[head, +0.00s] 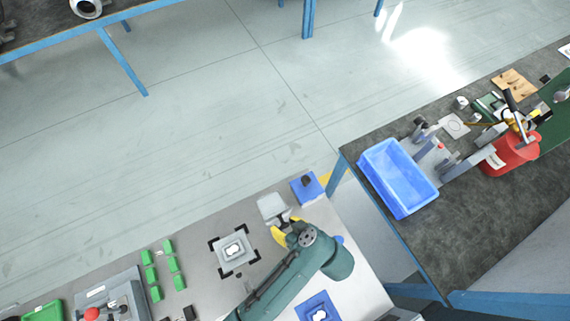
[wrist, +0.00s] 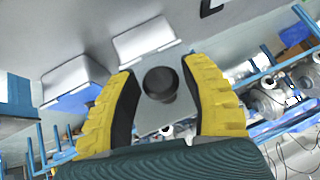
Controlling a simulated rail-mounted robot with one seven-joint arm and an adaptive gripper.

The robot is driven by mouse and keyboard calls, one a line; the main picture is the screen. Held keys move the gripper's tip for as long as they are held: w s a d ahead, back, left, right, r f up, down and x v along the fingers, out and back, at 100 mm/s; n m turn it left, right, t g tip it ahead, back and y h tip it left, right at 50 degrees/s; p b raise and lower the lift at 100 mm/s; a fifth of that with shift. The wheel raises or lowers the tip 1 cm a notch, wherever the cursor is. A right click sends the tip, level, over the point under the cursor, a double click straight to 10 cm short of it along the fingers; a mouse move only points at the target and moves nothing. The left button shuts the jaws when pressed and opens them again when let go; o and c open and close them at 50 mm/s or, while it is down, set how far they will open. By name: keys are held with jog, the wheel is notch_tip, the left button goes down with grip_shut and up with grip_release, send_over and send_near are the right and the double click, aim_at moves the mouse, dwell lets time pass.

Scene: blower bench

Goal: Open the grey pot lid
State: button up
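A dark round knob (wrist: 160,83) stands on a flat grey piece (wrist: 152,118), which I take to be the grey pot lid. It shows between the fingers in the wrist view. My gripper (wrist: 162,95) is open, with one yellow finger on each side of the knob and a gap on both sides. I cannot tell how far the knob is from the fingertips in depth. In the head view my gripper (head: 284,231) is low over the bench, beside a pale grey box-like piece (head: 272,207). My arm hides part of that area, and the pot body cannot be made out.
A blue block with a dark top (head: 307,186) stands at the bench's far corner. A square grey fixture (head: 235,251) and several green blocks (head: 151,275) lie to the left. Another blue square piece (head: 318,308) is near my arm. A blue bin (head: 398,178) stands on the right table.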

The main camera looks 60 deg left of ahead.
jog(key=shift+o, duration=1.1)
jog(key=shift+r, duration=0.1)
jog(key=v, duration=1.2)
